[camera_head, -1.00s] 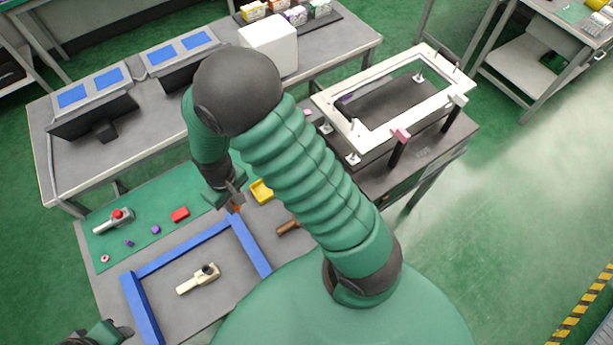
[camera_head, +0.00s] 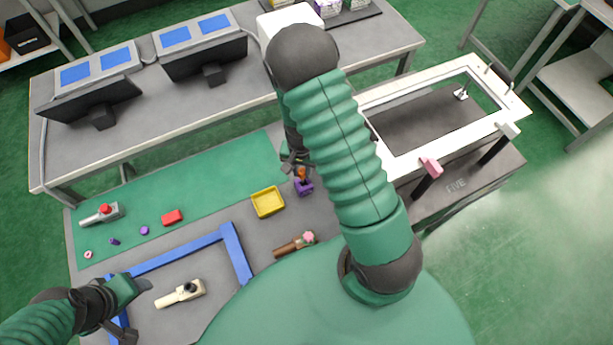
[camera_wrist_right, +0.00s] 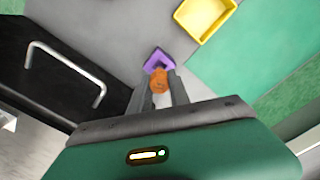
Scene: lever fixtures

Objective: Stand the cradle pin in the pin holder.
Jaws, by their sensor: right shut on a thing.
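The orange cradle pin (camera_head: 301,173) is between the fingers of my right gripper (camera_head: 297,164), which is shut on it. In the right wrist view the pin (camera_wrist_right: 159,80) shows between the fingertips (camera_wrist_right: 161,88). The purple piece, which I take for the pin holder (camera_head: 304,188), sits on the grey tabletop right by the pin's lower end. In the right wrist view the holder (camera_wrist_right: 160,58) shows just beyond the pin; I cannot tell whether the pin is in it or above it. My left gripper (camera_head: 136,306) is over the blue frame, its finger gap unclear.
A yellow tray (camera_head: 267,202) stands left of the holder. A brown-handled piece (camera_head: 295,244) lies in front. The blue frame (camera_head: 236,252) surrounds a cream lever (camera_head: 181,293). A red block (camera_head: 172,217) lies on the green mat. The white-framed fixture (camera_head: 430,166) stands to the right.

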